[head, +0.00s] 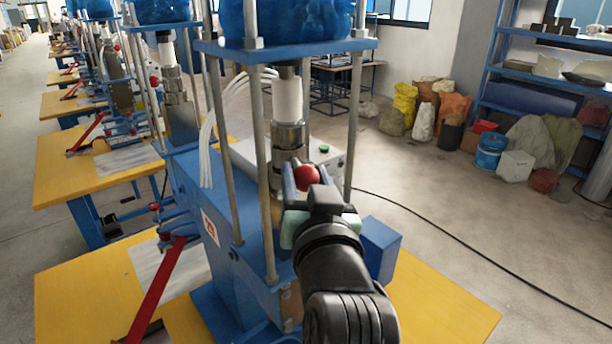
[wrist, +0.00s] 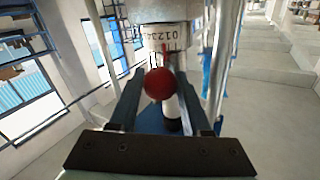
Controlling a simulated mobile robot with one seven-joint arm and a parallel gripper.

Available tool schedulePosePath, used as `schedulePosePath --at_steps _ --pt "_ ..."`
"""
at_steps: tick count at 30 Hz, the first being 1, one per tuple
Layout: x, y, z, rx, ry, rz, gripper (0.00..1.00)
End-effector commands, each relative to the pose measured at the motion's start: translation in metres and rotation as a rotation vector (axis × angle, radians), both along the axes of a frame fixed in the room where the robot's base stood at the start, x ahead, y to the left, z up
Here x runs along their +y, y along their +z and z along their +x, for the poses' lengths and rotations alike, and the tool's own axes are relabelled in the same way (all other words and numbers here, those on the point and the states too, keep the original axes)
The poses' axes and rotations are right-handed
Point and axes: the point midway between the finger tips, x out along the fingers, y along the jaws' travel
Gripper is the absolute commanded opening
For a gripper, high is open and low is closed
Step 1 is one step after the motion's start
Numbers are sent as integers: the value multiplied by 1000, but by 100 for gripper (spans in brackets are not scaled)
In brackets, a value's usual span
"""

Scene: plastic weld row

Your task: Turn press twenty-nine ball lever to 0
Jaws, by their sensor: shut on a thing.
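The ball lever ends in a red ball (head: 306,178) at the front of the near blue press (head: 240,225). In the wrist view the ball (wrist: 160,84) sits between the two dark fingers. My gripper (head: 303,184) is shut on it, and the gripper also shows in the wrist view (wrist: 158,92). Just above the ball is a pale collar (wrist: 172,38) with a row of small digits starting from 0. The exact reading is hard to tell. The lever's shaft is mostly hidden.
Steel posts (head: 264,150) of the press frame stand close on either side of my gripper. A grey control box (head: 305,150) is behind. A yellow table (head: 430,300) lies below. More presses stand in a row at the left. Open floor is at the right.

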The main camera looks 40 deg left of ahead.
Motion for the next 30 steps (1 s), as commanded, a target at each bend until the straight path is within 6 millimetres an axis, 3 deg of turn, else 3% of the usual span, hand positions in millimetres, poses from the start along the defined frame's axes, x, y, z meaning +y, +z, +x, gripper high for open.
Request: schedulePosePath --at_steps 2,3,4,17,23,30 --pt "0 2 0 -4 -1 3 0" --pt "0 2 0 -4 -1 3 53" --pt "0 2 0 -4 -1 3 59" --pt "-7 0 -5 0 -2 0 60" --pt "-35 -1 -29 -1 -4 3 60" --pt "-80 -2 -69 -3 -7 2 60"
